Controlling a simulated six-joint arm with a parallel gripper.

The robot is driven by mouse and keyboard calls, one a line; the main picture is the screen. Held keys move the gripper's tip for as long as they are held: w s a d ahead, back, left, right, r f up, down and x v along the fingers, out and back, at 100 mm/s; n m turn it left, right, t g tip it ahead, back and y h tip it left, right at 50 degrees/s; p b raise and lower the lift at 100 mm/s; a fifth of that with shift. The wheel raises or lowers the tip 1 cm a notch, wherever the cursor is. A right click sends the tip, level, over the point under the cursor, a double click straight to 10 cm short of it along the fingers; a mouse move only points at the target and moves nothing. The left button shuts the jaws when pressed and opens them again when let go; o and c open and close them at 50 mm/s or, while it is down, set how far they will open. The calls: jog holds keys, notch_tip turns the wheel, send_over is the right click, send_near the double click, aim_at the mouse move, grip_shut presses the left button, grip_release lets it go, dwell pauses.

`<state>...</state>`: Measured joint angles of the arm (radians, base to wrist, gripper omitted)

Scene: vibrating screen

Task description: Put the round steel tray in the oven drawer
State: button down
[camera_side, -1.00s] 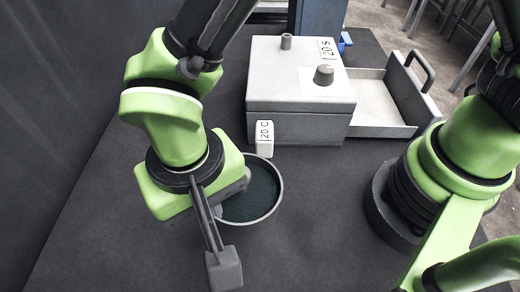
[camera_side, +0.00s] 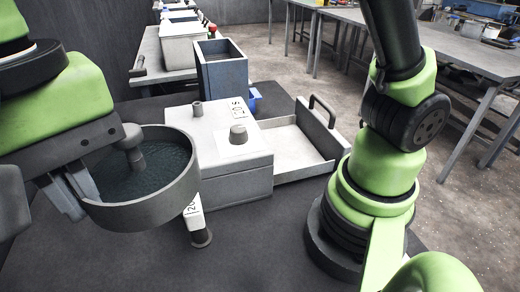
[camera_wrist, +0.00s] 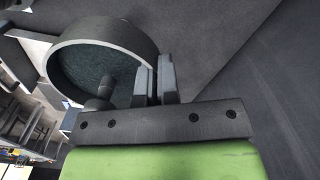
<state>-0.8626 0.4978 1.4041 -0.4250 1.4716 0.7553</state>
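The round steel tray (camera_side: 150,212) is a grey round pan with dark granular material inside. It is raised in the left foreground of the side view and tops the wrist view (camera_wrist: 100,30). My gripper (camera_side: 78,200) is at its left side; in the wrist view my fingers (camera_wrist: 155,72) stand close together on either side of its wall, seemingly clamped on it. A grey stub (camera_side: 133,150) shows over the tray's inside. The oven (camera_side: 235,165) is a light grey box with knobs on top. Its drawer (camera_side: 295,150) stands open to the right and looks empty, with a dark handle.
A white label block marked 120 (camera_side: 193,212) is partly hidden behind the tray. A blue-grey open bin (camera_side: 222,80) stands behind the oven. My arm's base is close in front of the drawer's right side. Benches (camera_side: 465,60) stand at back right.

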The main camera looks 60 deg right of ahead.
jog(key=w+d+m, duration=0.8)
jog(key=d, duration=0.5)
jog(key=m, duration=2.3)
send_over(287, 139)
notch_tip(287, 139, down, 4)
jog(key=f, duration=0.1)
notch_tip(287, 139, down, 18)
jog(key=shift+f, duration=0.1)
